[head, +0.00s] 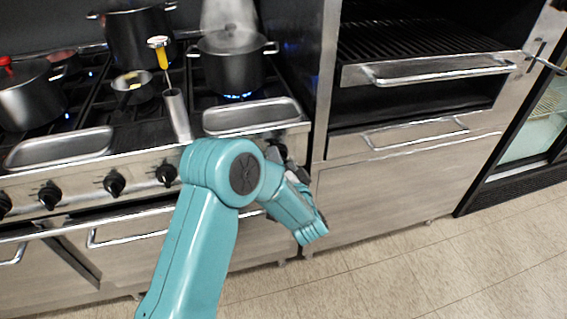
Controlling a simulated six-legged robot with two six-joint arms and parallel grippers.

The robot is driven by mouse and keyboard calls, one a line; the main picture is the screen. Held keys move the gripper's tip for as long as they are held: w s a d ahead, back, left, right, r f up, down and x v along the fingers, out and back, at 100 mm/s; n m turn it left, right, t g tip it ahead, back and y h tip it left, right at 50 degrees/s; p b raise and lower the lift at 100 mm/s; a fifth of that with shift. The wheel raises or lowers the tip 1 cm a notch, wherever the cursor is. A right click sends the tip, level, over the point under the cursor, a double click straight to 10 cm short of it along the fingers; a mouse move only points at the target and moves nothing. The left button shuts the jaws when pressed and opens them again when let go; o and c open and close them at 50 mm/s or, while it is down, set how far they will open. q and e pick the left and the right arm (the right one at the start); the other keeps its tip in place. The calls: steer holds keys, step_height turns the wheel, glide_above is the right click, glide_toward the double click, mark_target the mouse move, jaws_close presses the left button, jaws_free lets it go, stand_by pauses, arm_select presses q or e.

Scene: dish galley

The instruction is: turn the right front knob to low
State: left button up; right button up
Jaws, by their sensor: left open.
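The range's front panel carries a row of black knobs, among them one left of my arm (166,174) and others farther left (114,183). My left gripper (283,157) is at that right end, close to the panel. It is open, and partly hidden by my own arm. I cannot tell whether it touches a knob. My right gripper is not in view.
A steaming pot (230,68) stands over a lit blue burner at the back right. An oven handle (130,230) runs below the knobs. Tiled floor at lower right is clear.

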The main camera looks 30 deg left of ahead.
arm_select(q)
steer(key=shift+d, duration=0.1)
steer(key=v, duration=1.6)
steer(key=shift+s, duration=0.2)
